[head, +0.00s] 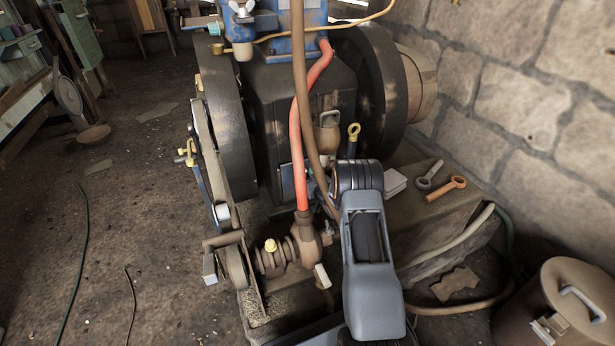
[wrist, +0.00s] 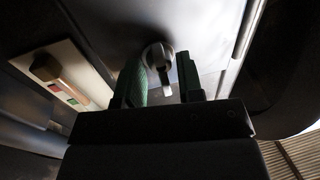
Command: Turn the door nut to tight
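A pale tip of the piece shows low between the fingers. In the head view my arm covers my gripper and the nut.
Left in the wrist view is a pale plate (wrist: 68,75) with a brown lever and red and green marks. In the head view, the engine's flywheel (head: 375,85), a red hose (head: 296,130) and a brown pipe (head: 301,60) are close to my arm.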

